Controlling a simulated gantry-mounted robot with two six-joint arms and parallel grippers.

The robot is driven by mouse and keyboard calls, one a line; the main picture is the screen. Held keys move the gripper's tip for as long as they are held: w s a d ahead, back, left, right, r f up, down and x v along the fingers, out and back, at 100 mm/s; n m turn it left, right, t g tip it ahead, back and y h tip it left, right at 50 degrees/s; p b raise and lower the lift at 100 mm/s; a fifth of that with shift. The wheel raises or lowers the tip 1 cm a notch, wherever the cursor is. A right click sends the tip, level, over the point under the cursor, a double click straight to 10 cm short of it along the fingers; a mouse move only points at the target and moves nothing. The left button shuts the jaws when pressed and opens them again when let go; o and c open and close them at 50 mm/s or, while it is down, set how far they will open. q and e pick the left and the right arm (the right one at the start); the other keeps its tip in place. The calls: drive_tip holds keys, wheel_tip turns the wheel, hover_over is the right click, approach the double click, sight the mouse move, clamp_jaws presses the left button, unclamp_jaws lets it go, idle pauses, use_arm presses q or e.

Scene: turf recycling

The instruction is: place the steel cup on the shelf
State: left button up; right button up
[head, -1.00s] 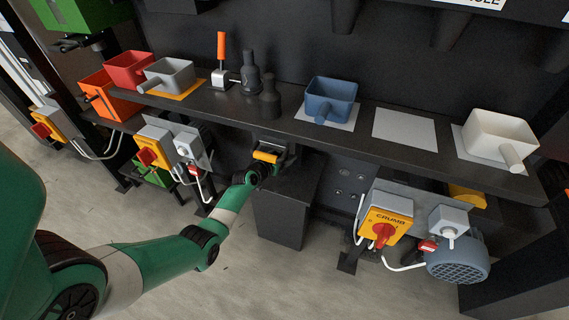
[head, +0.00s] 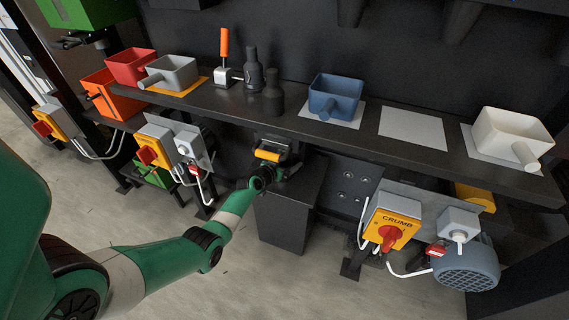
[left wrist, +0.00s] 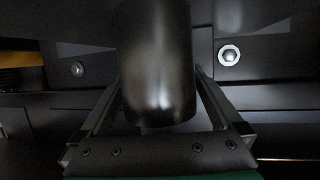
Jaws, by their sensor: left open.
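The long dark shelf (head: 291,112) runs across the head view and holds several coloured scoop-like cups. My left gripper (head: 280,162) is below the shelf's front edge, at a dark housing, and its fingertips are hard to make out there. In the left wrist view, a dark shiny metal cylinder (left wrist: 158,75), which looks like the steel cup, stands between the two spread fingers of the gripper (left wrist: 160,105). The fingers are open, and I cannot tell whether they touch it. Its upper part is cut off by the picture edge. My right gripper is not in view.
On the shelf are a red cup (head: 130,66), a grey cup (head: 172,72), dark bottles (head: 254,70), a blue cup (head: 335,95) and a white cup (head: 510,137). A pale mat (head: 412,130) is bare. A switch box (head: 390,228) and motor (head: 466,266) are below right.

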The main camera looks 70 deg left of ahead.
use_arm(q)
drive_tip(key=p+v, duration=0.3)
drive_tip(key=v, duration=0.1)
drive_tip(key=shift+s+r+p, duration=0.1)
drive_tip(key=shift+r+p, duration=0.3)
drive_tip(key=shift+r, duration=0.05)
drive_tip(key=p+v, duration=0.3)
drive_tip(key=v, duration=0.4)
drive_tip(key=shift+s+d+f, duration=0.25)
drive_tip(key=shift+s+d, duration=0.1)
